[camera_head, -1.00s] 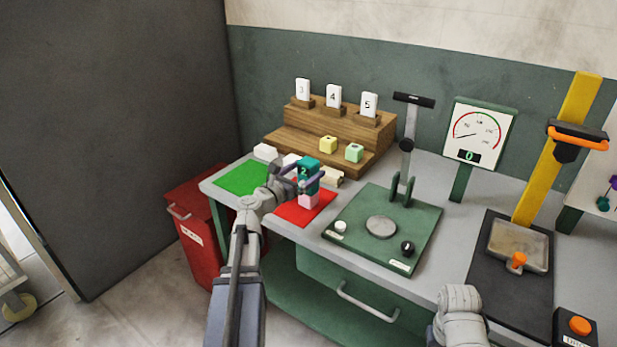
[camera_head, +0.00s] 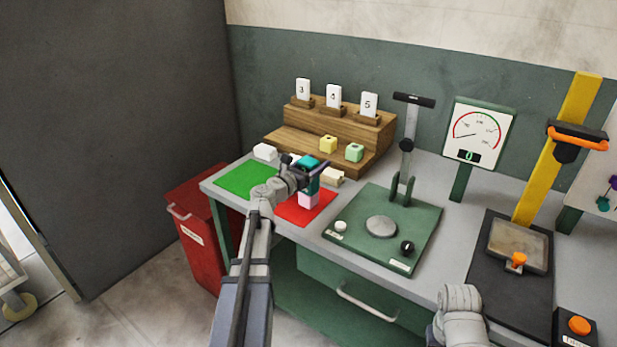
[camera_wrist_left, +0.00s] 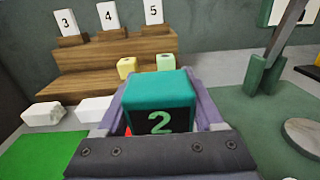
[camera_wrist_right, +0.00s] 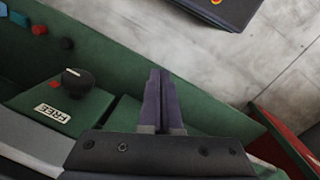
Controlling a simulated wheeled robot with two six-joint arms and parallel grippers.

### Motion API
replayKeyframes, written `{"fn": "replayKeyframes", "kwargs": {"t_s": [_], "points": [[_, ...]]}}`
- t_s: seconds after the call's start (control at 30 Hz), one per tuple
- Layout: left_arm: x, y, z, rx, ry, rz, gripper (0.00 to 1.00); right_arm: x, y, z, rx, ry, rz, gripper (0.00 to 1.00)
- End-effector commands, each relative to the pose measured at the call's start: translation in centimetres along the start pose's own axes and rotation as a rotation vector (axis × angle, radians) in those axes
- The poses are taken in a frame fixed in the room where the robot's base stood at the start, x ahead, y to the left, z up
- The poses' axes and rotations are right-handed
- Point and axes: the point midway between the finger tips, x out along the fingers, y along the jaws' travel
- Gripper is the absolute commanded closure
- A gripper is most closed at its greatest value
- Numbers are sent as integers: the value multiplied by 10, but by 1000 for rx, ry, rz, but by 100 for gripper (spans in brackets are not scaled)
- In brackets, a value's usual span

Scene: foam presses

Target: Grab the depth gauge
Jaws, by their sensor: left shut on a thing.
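The depth gauge appears to be the teal block with a green 2 on a dark face (camera_wrist_left: 160,95). In the head view its teal top (camera_head: 308,162) shows behind my left gripper. My left gripper (camera_head: 312,175) is shut on it, with one finger on each side in the left wrist view. The gauge is just above a pink block (camera_head: 308,200) on the red mat (camera_head: 290,212); I cannot tell whether they touch. My right gripper (camera_wrist_right: 160,100) is shut and empty in the right wrist view.
A wooden stepped rack (camera_head: 285,140) with number cards and two small blocks stands behind. White blocks (camera_head: 265,152) and a green mat (camera_head: 240,181) lie to the left. A green press (camera_head: 400,215) stands close on the right, with a dial (camera_head: 478,135) beyond it.

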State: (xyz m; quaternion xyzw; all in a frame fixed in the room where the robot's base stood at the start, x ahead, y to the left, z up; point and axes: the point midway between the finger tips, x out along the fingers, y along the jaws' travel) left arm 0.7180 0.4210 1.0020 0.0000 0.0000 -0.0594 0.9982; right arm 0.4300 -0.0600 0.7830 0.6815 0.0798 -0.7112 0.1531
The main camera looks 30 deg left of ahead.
Motion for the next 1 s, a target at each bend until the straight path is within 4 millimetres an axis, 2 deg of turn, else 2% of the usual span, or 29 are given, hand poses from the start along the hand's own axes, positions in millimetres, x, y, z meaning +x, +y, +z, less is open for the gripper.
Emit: {"fn": "replayKeyframes", "kwargs": {"t_s": [0.07, 0.5, 0.57, 0.8, 1.0], "points": [[0, 0, 0, 0, 0, 0, 48, 0, 0, 0, 0, 0, 0, 100], [0, 0, 0, 0, 0, 0, 97, 0, 0, 0, 0, 0, 0, 100], [0, 0, 0, 0, 0, 0, 100, 0, 0, 0, 0, 0, 0, 100], [0, 0, 2, 0, 0, 0, 100, -2, 0, 0, 0, 0, 0, 100], [0, 0, 15, 0, 0, 0, 100, -15, 2, 1, 0, 0, 0, 100]]}}
